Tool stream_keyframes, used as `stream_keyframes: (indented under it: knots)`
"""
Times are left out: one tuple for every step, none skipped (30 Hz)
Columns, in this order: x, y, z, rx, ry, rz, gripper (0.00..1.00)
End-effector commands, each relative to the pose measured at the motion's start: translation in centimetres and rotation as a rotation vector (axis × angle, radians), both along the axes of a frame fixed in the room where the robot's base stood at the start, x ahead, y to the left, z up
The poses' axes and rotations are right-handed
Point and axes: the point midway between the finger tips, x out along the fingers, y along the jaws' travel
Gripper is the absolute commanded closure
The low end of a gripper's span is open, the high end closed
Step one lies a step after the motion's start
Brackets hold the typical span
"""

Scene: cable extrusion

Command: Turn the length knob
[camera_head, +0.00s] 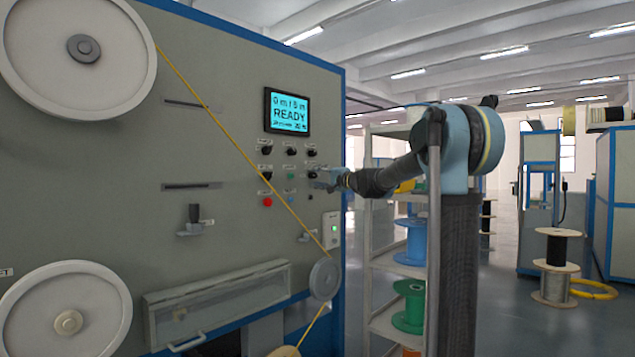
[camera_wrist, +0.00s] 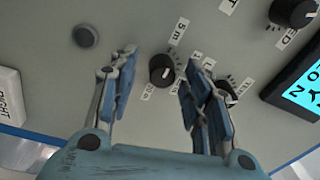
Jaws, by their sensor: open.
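The length knob (camera_wrist: 162,70) is a small round black knob on the grey machine panel (camera_head: 225,80). Printed labels surround it in the wrist view, one reading "5 m". My gripper (camera_wrist: 158,72) is open, with its two blue-grey fingers on either side of the knob as seen from the wrist; I cannot tell whether they touch it. In the head view my gripper (camera_head: 322,178) is close to the right edge of the panel and hides this knob.
The lit display (camera_head: 288,112) reads "0 m / 5 m" and "READY". Another black knob (camera_wrist: 226,90) is partly behind my right finger. A dark round button (camera_wrist: 85,36) is at the upper left. A red button (camera_head: 267,202) and a yellow cable (camera_head: 215,115) are left of my gripper.

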Motion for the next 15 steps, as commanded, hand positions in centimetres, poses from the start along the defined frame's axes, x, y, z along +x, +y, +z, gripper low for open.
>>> stream_keyframes:
  knots:
    - [-0.4, -0.5, 0.0, 0.000, 0.000, -0.002, 0.56]
    - [-0.6, -0.9, -0.1, 0.000, 0.000, -0.003, 0.56]
    - [-1.0, -1.4, -0.1, 0.000, 0.000, -0.004, 0.56]
    - [-1.3, -1.7, -0.2, 0.000, 0.000, -0.003, 0.56]
    - [-1.7, -2.1, -0.2, 0.000, 0.000, -0.003, 0.56]
    - [-2.2, -2.8, -0.3, 0.000, 0.000, -0.003, 0.56]
    - [-2.6, -3.3, -0.3, 0.000, 0.000, -0.004, 0.56]
    - [-3.0, -3.7, -0.4, 0.000, 0.000, -0.004, 0.56]
    - [-3.5, -4.3, -0.5, 0.000, 0.000, -0.003, 0.56]
    - [-3.9, -4.8, -0.5, 0.000, 0.000, -0.004, 0.56]
    - [-4.2, -5.2, -0.6, -0.001, 0.001, -0.004, 0.56]
    - [-4.7, -5.7, -0.6, 0.000, 0.000, -0.002, 0.56]
    - [-5.1, -6.1, -0.7, -0.001, 0.001, -0.002, 0.56]
    - [-5.3, -6.5, -0.7, -0.001, 0.001, -0.003, 0.56]
    - [-5.7, -6.9, -0.8, -0.001, 0.001, -0.003, 0.56]
